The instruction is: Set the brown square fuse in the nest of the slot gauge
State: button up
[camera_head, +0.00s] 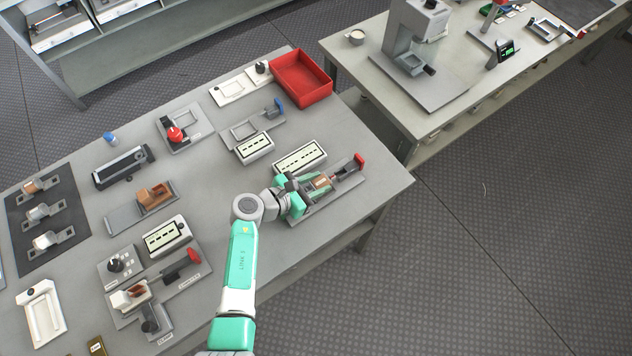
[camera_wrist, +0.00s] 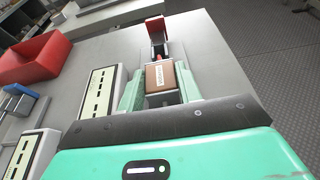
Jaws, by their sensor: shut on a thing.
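The brown square fuse (camera_wrist: 161,76) has a brown top with a pale printed label. It sits between the two green fingers of my gripper (camera_wrist: 160,88), which is shut on it. In the head view the fuse (camera_head: 322,182) shows at the fingertips of my gripper (camera_head: 318,186). They are at a grey fixture (camera_head: 347,181) with a red-ended part, which appears to be the slot gauge. The red end (camera_wrist: 155,26) also shows beyond the fuse in the wrist view. The fingers hide the nest, so I cannot tell whether the fuse touches its floor.
A white panel with black slots (camera_head: 299,157) stands just behind my gripper, close to the fixture. A red bin (camera_head: 301,92) is at the table's far corner. Several other fixtures stand to the left. The table's right edge is near; its right corner is bare.

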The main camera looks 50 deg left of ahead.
aim_at(316, 184)
jog(key=shift+f, duration=0.1)
jog(key=o, duration=1.2)
jog(key=shift+c, duration=0.2)
notch_tip(316, 184, up, 4)
jog(key=shift+f+p, duration=0.1)
jog(key=shift+p, duration=0.7)
jog(key=s+d+p, duration=0.1)
jog(key=s+d, duration=0.3)
jog(key=s, duration=0.3)
jog(key=s+d+r+p, duration=0.1)
jog(key=s+d, duration=0.3)
jog(key=s, duration=0.2)
jog(key=shift+s+d, duration=0.2)
jog(key=shift+s, duration=0.15)
jog(key=shift+r, duration=0.1)
